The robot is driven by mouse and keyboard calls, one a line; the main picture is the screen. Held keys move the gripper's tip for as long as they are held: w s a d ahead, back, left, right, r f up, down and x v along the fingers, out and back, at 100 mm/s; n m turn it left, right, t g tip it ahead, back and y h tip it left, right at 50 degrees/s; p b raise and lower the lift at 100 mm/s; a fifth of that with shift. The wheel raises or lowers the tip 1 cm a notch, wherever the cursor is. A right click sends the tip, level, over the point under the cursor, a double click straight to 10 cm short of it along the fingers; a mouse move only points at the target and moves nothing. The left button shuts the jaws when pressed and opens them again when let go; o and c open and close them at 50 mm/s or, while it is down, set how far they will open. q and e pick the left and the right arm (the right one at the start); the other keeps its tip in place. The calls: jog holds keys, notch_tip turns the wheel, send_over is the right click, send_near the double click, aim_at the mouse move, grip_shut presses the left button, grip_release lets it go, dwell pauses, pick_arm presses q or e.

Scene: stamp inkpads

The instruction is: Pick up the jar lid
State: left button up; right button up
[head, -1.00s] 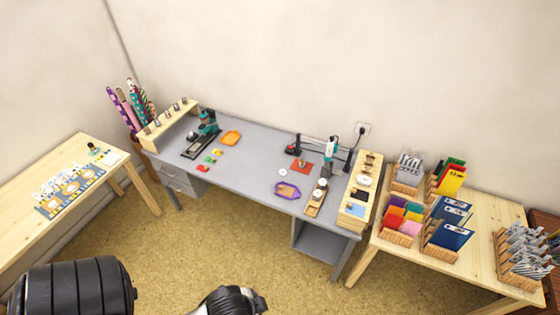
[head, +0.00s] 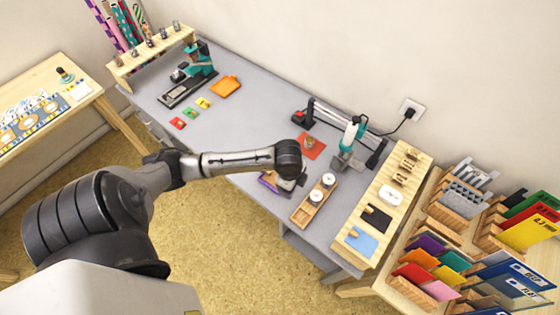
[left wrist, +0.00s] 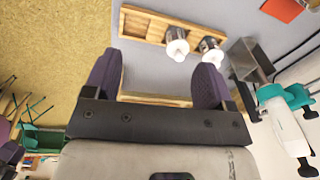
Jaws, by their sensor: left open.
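I cannot make out the jar lid for certain. A small white disc that lay beside the purple tray (head: 266,181) is now hidden behind my left arm. Two round white-topped pieces (head: 328,179) stand in a long wooden tray (head: 299,215) just right of my left gripper (head: 287,184). They also show at the top of the left wrist view (left wrist: 176,46), beyond the fingertips. My left gripper (left wrist: 156,72) is open, its purple-dark fingers spread and nothing held between them. It hangs over the front of the grey desk, partly covering the purple tray. My right gripper is not in view.
A teal press (head: 351,135) and an orange-red mat (head: 311,146) stand behind the gripper. A wooden organizer (head: 372,228) lines the desk's right end. An orange tray (head: 226,87) lies further left. The desk's (head: 255,115) back middle is clear.

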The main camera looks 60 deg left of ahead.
pick_arm(q)
jog(key=w+a+f+b, duration=0.1)
jog(key=w+a+b, duration=0.2)
jog(key=a+b, duration=0.35)
jog(key=w+a+f+m+g+b, duration=0.1)
jog(key=w+a+b, duration=0.25)
jog(key=a, duration=0.55)
jog(key=w+a+f+b, duration=0.1)
jog(key=w+a+b, duration=0.1)
jog(key=a+b, duration=0.5)
jog(key=shift+y, duration=0.3)
jog(key=f, duration=0.5)
jog(key=a+f+b, duration=0.1)
jog(key=f, duration=0.2)
jog(key=shift+w, duration=0.15)
jog(key=shift+d+f+b, duration=0.1)
jog(key=shift+f+b, duration=0.2)
jog(key=shift+f, duration=0.25)
notch_tip(320, 180, down, 4)
jog(key=shift+d+f+b, duration=0.1)
jog(key=shift+b, duration=0.8)
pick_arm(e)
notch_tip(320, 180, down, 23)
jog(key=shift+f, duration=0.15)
pick_arm(q)
jog(key=shift+w, duration=0.1)
jog(key=shift+c, duration=1.4)
grip_shut()
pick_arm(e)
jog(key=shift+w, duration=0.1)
